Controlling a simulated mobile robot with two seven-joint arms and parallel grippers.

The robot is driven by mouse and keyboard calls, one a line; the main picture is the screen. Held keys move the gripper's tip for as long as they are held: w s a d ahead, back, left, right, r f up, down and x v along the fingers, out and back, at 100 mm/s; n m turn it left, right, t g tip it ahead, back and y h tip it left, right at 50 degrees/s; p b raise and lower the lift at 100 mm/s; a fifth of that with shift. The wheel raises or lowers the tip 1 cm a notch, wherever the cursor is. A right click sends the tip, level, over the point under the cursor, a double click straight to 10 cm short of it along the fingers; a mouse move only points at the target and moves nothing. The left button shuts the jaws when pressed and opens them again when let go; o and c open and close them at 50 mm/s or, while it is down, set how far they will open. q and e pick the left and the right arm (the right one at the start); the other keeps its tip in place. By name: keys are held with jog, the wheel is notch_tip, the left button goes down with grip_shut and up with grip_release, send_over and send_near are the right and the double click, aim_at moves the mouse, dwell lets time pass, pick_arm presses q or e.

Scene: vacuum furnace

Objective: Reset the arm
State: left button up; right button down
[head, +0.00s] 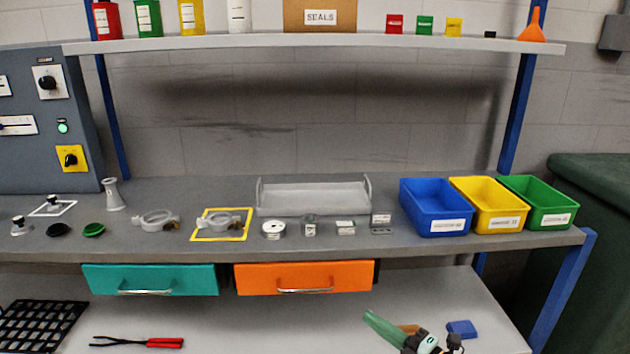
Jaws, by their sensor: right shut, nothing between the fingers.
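My right gripper (432,344) shows at the bottom edge, right of centre, in front of the lower shelf. It is shut and empty. Most of its arm is outside the picture. A green tapered piece (384,328) shows just left of it; I cannot tell whether it belongs to the arm. My left gripper is not in view.
The workbench (340,243) carries clamps, small parts, a clear tray (312,198) and blue (434,208), yellow (488,206) and green (537,203) bins. Teal (150,279) and orange (304,277) drawers are shut. Red-handled tongs (165,342) and a blue block (462,329) lie below.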

jog(key=s+f+m+g+h, duration=0.25)
jog(key=s+f+m, duration=0.25)
jog(key=s+m, duration=0.3)
jog(key=s+f+m+g+h, duration=0.1)
jog(key=s+f+m+h, duration=0.2)
jog(key=s+f+m, duration=0.5)
jog(key=s+f+m+g+h, duration=0.1)
jog(key=s+f+m+h, duration=0.3)
jog(key=s, duration=0.6)
pick_arm(q)
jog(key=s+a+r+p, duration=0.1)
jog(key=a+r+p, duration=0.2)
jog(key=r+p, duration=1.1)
jog(key=p, duration=0.4)
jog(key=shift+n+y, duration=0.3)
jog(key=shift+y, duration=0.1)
pick_arm(e)
notch_tip(320, 180, up, 14)
jog(key=s+d+m, duration=0.1)
jog(key=s+d, duration=0.1)
jog(key=shift+m, duration=0.3)
